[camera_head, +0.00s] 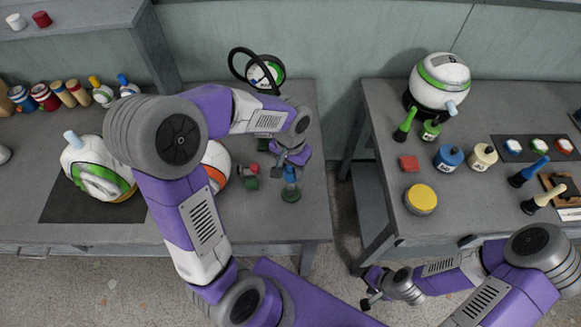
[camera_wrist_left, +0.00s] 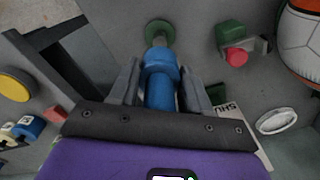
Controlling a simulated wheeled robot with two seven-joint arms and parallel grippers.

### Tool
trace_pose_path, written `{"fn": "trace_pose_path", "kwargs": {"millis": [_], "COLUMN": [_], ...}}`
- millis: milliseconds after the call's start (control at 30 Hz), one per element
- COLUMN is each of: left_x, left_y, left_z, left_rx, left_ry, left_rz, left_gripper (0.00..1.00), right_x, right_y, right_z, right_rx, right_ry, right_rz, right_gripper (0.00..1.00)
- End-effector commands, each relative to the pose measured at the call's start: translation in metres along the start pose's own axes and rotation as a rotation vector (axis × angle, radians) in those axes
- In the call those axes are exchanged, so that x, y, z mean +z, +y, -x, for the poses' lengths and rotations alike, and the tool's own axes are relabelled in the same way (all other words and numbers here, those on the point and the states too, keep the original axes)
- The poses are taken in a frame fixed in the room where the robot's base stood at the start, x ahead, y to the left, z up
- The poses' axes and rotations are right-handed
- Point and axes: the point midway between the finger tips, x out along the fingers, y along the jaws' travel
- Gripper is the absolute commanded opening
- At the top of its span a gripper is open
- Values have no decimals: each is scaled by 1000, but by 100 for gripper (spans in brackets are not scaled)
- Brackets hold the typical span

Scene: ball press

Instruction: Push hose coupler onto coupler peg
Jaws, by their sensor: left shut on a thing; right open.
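The blue hose coupler (camera_wrist_left: 160,82) is between the fingers of my left gripper (camera_wrist_left: 158,88), which is shut on it. In the head view the coupler (camera_head: 290,175) hangs below my left gripper (camera_head: 291,165). A round green base (camera_head: 291,194), seemingly that of the coupler peg, is on the table right below it. In the left wrist view the green base (camera_wrist_left: 160,32) is just beyond the coupler's front end. I cannot tell whether the coupler touches or surrounds the peg, as its end hides it. My right gripper (camera_head: 368,300) is open and empty, low beyond the table edge.
A green block with a red knob (camera_head: 251,172) stands left of the coupler. An orange-white ball (camera_head: 216,165) lies partly behind my left arm. A black hose loop (camera_head: 247,62) is at the back. The right table (camera_head: 385,150) holds buttons, bottles and a ball, across a gap.

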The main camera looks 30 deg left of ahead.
Motion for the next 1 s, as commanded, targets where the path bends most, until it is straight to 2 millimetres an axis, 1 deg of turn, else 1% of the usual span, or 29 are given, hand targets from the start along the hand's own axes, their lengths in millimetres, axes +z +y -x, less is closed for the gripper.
{"fn": "trace_pose_path", "kwargs": {"millis": [167,267,467,800,1000], "left_x": [1,0,1,1,1], "left_y": [0,0,0,0,0], "left_z": [0,-4,-19,-51,-59], "left_rx": [-1,-1,-1,-1,-1], "left_ry": [0,0,-1,0,-1], "left_rz": [-2,-2,-1,-1,-1], "left_gripper": [12,12,12,12,12], "right_x": [0,0,-1,-2,-2], "right_y": [0,1,5,14,16], "right_z": [1,-3,-14,-38,-43], "right_rx": [0,0,0,0,0], "right_ry": [1,1,1,0,0], "right_rz": [0,0,0,0,0], "right_gripper": [71,71,71,71,71]}}
